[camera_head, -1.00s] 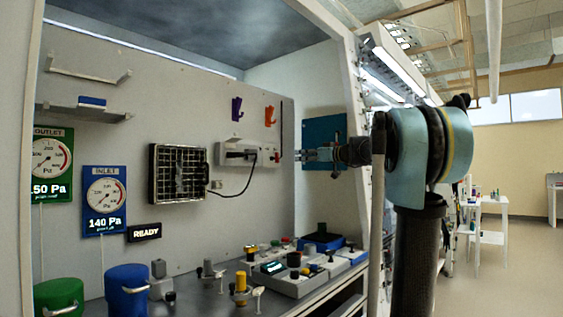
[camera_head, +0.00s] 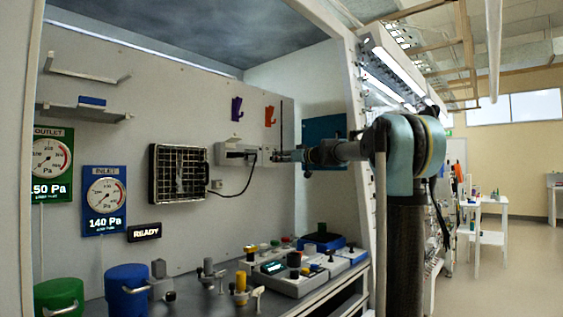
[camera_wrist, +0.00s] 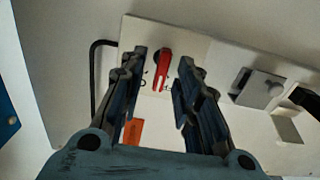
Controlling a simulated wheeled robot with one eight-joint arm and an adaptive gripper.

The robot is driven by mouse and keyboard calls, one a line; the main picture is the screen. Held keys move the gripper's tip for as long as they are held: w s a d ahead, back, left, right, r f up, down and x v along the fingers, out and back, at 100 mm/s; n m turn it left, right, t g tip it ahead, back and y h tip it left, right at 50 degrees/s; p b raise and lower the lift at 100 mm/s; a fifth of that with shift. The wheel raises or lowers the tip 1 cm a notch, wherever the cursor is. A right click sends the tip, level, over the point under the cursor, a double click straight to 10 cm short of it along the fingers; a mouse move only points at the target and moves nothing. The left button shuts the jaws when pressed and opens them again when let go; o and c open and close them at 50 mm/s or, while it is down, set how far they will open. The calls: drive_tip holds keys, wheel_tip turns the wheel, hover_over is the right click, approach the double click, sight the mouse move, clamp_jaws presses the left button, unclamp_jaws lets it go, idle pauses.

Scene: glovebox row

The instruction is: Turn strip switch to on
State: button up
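A white power strip (camera_head: 231,154) is fixed on the back wall. In the wrist view the strip (camera_wrist: 205,55) runs across the upper picture, with a red switch lever (camera_wrist: 162,70) near its left end. My gripper (camera_head: 277,156) is at the strip's right end in the head view, which hides the switch there. In the wrist view my gripper (camera_wrist: 164,65) is open, with one finger on each side of the red lever. A gap shows between the lever and each finger. Whether the fingertips reach the lever's depth I cannot tell.
A plug (camera_wrist: 262,84) sits in the strip, and its black cord (camera_head: 239,191) hangs toward the grille box (camera_head: 178,173). An orange hook (camera_head: 270,117) and a purple hook (camera_head: 237,109) are above the strip. A teal panel (camera_head: 324,129) is on the side wall. Several devices stand on the bench below.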

clamp_jaws()
drive_tip(key=shift+m, duration=0.4)
drive_tip(key=shift+w+d+m, duration=0.1)
drive_tip(key=shift+m, duration=1.2)
drive_tip(key=shift+w+d+m, duration=0.1)
drive_tip(key=shift+m, duration=1.2)
unclamp_jaws()
